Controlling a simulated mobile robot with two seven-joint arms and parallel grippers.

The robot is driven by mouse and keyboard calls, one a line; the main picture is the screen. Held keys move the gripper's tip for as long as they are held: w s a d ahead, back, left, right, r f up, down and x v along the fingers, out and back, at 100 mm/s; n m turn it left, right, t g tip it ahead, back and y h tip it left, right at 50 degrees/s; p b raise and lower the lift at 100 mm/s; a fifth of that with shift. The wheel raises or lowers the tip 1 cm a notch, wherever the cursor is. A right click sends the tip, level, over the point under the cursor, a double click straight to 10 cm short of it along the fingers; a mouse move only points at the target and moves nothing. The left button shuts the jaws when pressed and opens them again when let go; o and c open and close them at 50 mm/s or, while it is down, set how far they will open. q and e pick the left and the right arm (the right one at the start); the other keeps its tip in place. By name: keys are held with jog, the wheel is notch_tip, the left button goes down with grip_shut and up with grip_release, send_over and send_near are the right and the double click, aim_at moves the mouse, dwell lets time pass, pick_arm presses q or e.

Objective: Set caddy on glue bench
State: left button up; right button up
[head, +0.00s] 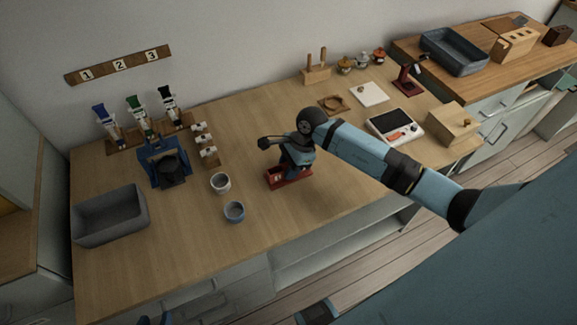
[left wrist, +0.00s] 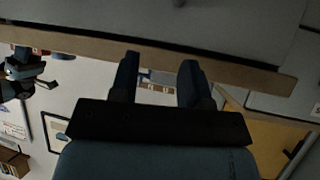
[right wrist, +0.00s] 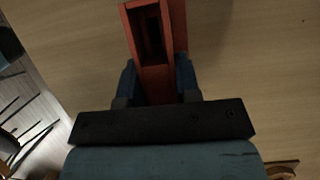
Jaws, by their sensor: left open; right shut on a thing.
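The red caddy (head: 290,178) is at the middle of the wooden bench (head: 240,258). My right gripper (head: 290,170) comes down from above and is shut on it. In the right wrist view the red caddy (right wrist: 150,45) shows open compartments between my blue fingers, over bare wood. I cannot tell whether its base touches the bench top. My left gripper (left wrist: 160,80) is open and empty in the left wrist view, low by the bench edge; in the head view only bits of dark blue show at the bottom edge.
A grey tray (head: 110,215) stands at the bench's left end. A white cup (head: 220,183) and a blue cup (head: 235,212) stand left of the caddy. A blue stand (head: 165,165) and several tubes are behind. A scale (head: 395,125) and wooden box (head: 453,123) are right.

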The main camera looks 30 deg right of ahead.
jog(key=shift+f, duration=0.15)
jog(key=o, duration=1)
jog(key=shift+c, duration=0.2)
